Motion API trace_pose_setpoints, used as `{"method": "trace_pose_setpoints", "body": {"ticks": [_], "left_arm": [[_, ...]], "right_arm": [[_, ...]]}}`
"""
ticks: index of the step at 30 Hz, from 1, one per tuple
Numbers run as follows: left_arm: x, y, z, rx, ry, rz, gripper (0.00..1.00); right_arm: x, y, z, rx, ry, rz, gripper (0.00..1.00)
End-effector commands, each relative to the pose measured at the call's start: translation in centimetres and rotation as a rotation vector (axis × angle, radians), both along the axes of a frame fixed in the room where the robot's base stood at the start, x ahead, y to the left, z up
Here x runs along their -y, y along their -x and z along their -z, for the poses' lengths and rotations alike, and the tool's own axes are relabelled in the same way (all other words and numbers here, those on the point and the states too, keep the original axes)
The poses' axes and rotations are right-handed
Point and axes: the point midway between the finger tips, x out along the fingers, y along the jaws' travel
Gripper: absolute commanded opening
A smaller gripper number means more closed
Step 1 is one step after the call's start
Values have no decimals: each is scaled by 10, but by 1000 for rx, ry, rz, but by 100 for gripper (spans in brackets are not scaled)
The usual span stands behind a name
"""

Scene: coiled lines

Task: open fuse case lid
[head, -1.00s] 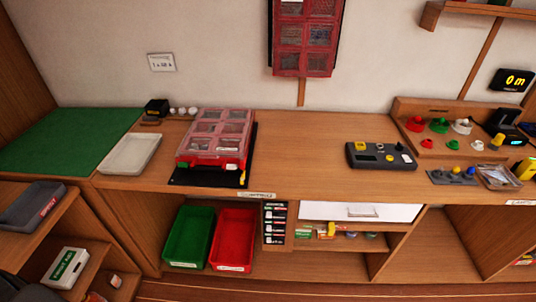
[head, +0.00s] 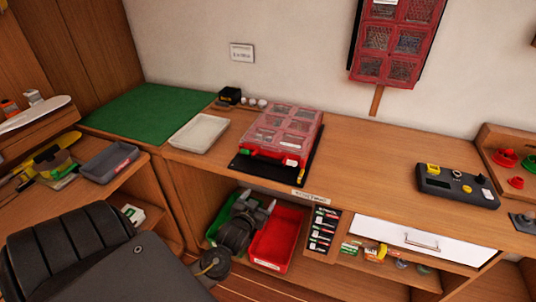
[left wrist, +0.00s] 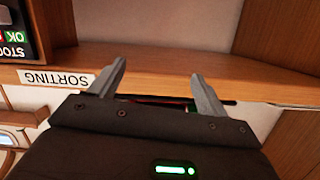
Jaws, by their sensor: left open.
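The fuse case (head: 283,132) is a red box with a clear compartmented lid. It lies on a black mat (head: 248,167) on the counter, and its lid looks shut. My left gripper (head: 257,205) is below the counter's front edge, in front of the green and red bins and apart from the case. In the left wrist view my left gripper (left wrist: 158,85) has its two fingers spread with nothing between them. The case cannot be made out in the left wrist view. My right gripper is in neither view.
A white tray (head: 199,132) and a green mat (head: 150,112) lie left of the case. A black control box (head: 456,188) stands to the right, with clear counter between. The red bin (head: 277,241) is below. The counter edge carries a SORTING label (left wrist: 57,78).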

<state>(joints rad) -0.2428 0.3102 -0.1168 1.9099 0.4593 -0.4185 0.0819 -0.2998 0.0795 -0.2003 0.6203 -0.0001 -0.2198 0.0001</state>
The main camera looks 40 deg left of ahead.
Motion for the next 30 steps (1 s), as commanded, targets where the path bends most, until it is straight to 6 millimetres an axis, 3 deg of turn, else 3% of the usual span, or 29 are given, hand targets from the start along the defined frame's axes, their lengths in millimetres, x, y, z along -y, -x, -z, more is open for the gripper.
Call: {"method": "trace_pose_setpoints", "body": {"ticks": [1,3,6,9,17,30], "left_arm": [[-1,-3,-35,75,9,-4,76],[-3,-2,-75,155,25,-13,76],[-4,1,-112,233,42,-20,76],[-5,4,-130,271,53,-24,76],[-8,-3,-136,280,53,-24,76],[-33,-74,-137,278,52,-23,76]], "right_arm": [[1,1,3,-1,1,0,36],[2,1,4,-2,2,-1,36],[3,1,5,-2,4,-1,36],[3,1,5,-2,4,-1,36],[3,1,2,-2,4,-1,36],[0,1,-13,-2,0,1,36]]}}
